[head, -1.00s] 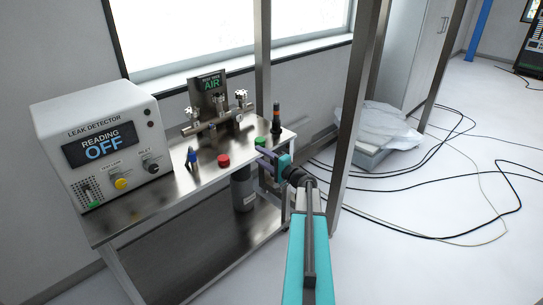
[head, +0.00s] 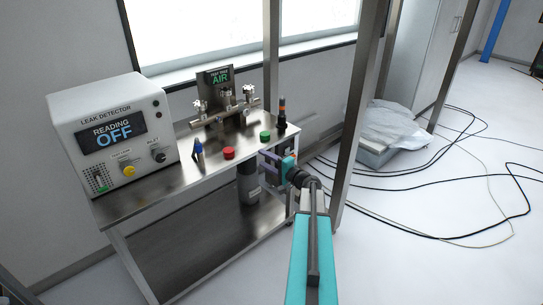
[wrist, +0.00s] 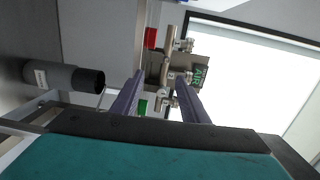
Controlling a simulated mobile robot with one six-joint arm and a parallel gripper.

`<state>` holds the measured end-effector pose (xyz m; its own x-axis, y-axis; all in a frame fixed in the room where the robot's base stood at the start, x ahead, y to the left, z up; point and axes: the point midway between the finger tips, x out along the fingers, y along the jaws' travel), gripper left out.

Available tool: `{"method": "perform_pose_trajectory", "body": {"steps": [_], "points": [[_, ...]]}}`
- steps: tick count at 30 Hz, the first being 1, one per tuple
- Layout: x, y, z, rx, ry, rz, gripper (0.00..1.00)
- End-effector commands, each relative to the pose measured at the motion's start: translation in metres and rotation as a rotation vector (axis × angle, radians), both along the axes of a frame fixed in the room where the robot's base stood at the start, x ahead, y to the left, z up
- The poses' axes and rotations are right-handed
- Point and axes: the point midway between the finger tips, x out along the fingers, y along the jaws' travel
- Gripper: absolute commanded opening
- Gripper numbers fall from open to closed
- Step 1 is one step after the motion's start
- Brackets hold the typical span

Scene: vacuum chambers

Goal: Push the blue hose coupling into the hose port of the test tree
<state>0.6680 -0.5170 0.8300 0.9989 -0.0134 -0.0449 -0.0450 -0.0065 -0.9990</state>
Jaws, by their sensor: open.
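The blue hose coupling (head: 197,150) stands on the steel bench top, left of the red button, in the head view. The test tree (head: 225,113), a metal manifold with several valves and a sign reading AIR, stands behind it at the back of the bench. It also shows turned sideways in the wrist view (wrist: 172,68). I cannot make out its hose port. My gripper (head: 268,160) is open and empty at the bench's right front edge, apart from the coupling. Its two fingers (wrist: 159,85) show in the wrist view with nothing between them.
The leak detector (head: 112,138) stands at the bench's left, reading OFF. A red button (head: 228,153), a green button (head: 265,136) and a signal post (head: 282,113) are on the bench top. A dark cylinder (head: 248,184) is under it. A steel upright (head: 355,130) rises right of my gripper.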

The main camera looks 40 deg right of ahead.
Motion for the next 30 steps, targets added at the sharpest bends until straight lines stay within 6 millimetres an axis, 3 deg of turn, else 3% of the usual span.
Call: {"method": "perform_pose_trajectory", "body": {"steps": [5,11,20,30], "points": [[0.007,0.025,-0.018,-0.004,0.04,0.044,0.41],[0.018,0.069,-0.047,-0.014,0.109,0.12,0.41],[0.029,0.179,-0.119,-0.05,0.283,0.317,0.41],[0.004,0.309,-0.203,-0.116,0.507,0.569,0.41]]}}
